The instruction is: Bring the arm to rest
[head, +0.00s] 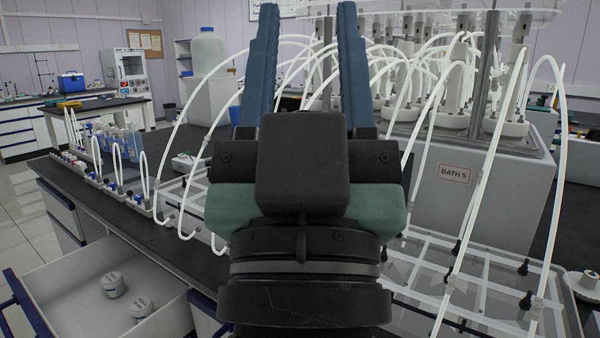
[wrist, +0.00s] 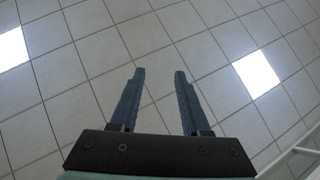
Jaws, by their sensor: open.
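My gripper (head: 305,60) stands raised in the middle of the head view, its two blue fingers pointing up and apart. It is open, with nothing between the fingers.
A grey bath labelled BATH 5 (head: 480,195) with white tubes stands on the right. An open drawer (head: 70,268) holding two small jars juts out at lower left. The dark bench (head: 185,248) runs behind my arm. Open floor (head: 28,200) lies at far left.

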